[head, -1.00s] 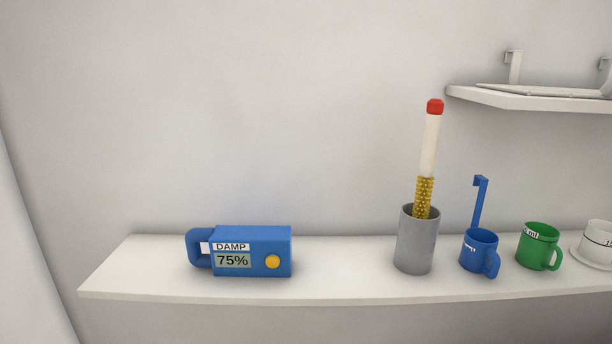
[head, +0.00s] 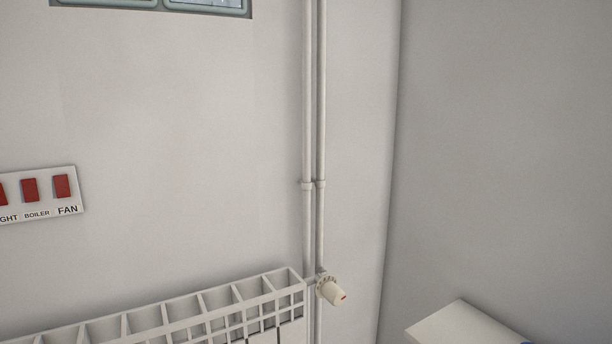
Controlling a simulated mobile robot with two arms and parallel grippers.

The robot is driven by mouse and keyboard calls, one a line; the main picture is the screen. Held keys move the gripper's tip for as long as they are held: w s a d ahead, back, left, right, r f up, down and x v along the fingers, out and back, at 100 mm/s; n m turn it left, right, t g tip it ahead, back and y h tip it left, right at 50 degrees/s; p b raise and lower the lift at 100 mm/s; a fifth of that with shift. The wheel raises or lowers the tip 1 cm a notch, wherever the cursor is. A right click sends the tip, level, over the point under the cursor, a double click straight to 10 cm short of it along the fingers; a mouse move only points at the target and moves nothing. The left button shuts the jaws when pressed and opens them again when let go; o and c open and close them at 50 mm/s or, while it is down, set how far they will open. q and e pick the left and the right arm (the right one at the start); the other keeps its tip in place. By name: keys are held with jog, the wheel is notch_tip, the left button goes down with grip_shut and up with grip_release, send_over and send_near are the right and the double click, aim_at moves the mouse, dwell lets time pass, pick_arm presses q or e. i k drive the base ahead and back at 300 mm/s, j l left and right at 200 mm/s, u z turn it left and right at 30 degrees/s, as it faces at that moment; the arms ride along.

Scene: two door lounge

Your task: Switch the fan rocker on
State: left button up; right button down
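The fan rocker (head: 62,187) is a dark red switch at the right end of a white switch panel (head: 74,209) on the wall, at the left edge of the head view. The label FAN is printed below it. A boiler rocker (head: 30,190) is to its left, and a further red rocker is cut off by the picture edge above a label ending in GHT. I cannot tell from here which way the fan rocker is tipped. Neither of my grippers is in view.
A white radiator (head: 205,303) stands below, with a valve knob (head: 332,292) at its right end. Two vertical pipes (head: 313,130) run up the wall. A white shelf corner (head: 462,325) shows at lower right, and a window frame (head: 160,5) at the top.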

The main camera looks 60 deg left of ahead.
aim_at(61, 182)
jog(key=u, duration=3.3)
